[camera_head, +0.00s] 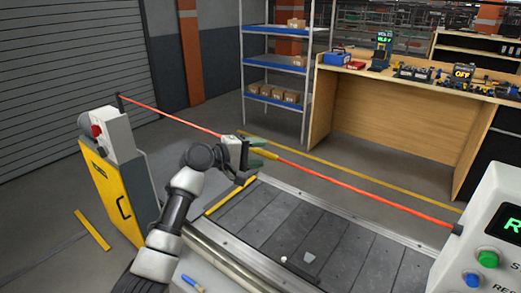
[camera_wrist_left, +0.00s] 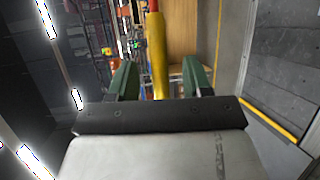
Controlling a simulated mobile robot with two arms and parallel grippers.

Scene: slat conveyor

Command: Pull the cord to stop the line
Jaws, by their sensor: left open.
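A red cord (camera_head: 340,183) is stretched over the conveyor, from a post by the left box to the control box at right. A yellow sleeve (camera_head: 264,154) sits on the cord near its middle. My left gripper (camera_head: 256,153) is open, with its green fingers at the yellow sleeve. In the left wrist view the yellow sleeve (camera_wrist_left: 157,55) appears between the two spread fingers (camera_wrist_left: 160,80), with visible room on both sides. I cannot tell whether anything touches. The control box (camera_head: 490,225) has a green display starting with "R", a green button and a blue button.
The slat conveyor (camera_head: 262,217) runs below the cord, with small pale pieces on it. A yellow cabinet (camera_head: 118,195) with a red-buttoned box stands left. A wooden workbench (camera_head: 385,110) and a blue shelf rack (camera_head: 275,60) stand behind. Floor between them is clear.

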